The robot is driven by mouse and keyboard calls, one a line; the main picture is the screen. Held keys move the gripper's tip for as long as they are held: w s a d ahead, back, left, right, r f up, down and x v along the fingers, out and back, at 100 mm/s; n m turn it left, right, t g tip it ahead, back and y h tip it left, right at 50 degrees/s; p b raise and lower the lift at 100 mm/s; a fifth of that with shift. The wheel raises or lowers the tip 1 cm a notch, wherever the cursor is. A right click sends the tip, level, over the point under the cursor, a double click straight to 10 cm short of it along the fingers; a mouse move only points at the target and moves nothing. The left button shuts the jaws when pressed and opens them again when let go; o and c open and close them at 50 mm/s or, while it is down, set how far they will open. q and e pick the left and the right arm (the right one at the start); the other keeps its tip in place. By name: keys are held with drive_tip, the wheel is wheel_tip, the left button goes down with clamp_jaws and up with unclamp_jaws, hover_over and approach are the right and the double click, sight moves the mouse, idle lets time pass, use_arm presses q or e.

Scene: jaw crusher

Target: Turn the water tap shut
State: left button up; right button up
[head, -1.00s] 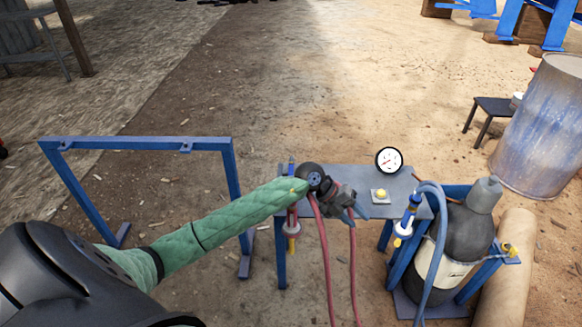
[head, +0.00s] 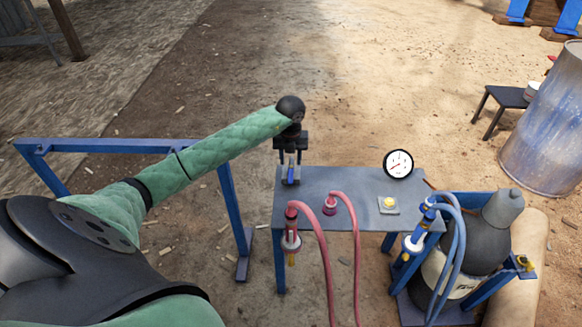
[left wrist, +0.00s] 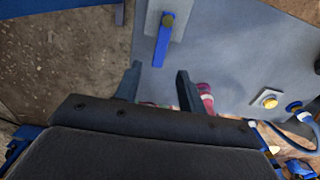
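A blue lever with a brass-coloured pivot, which looks like the water tap's handle (head: 290,174), sits on a small light plate at the left end of the grey table (head: 352,186). The handle shows larger in the left wrist view (left wrist: 163,50), with its free end toward my gripper. My left gripper (head: 290,155) is over it, pointing down. In the left wrist view the left gripper (left wrist: 159,72) has its two fingers apart, one on each side of the lever's free end. I cannot tell whether they touch it. My right gripper is out of view.
A red fitting with a hose (head: 330,206), a yellow button (head: 389,203) and a round gauge (head: 398,164) are on the table. Another red hose connector (head: 291,240) hangs at its front left. Blue hoses (head: 459,240) and a grey cylinder (head: 468,243) stand right.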

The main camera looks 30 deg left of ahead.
sight(291, 177)
use_arm(q)
wheel_tip(291, 177, down, 6)
drive_tip(key=shift+r+p, duration=0.1)
drive_tip(key=shift+p, duration=0.5)
drive_tip(key=shift+f, duration=0.7)
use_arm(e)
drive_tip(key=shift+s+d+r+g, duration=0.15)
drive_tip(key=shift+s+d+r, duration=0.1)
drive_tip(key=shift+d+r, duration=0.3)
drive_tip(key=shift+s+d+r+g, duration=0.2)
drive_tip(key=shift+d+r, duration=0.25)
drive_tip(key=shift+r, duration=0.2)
use_arm(q)
drive_tip(key=shift+c, duration=0.4)
clamp_jaws()
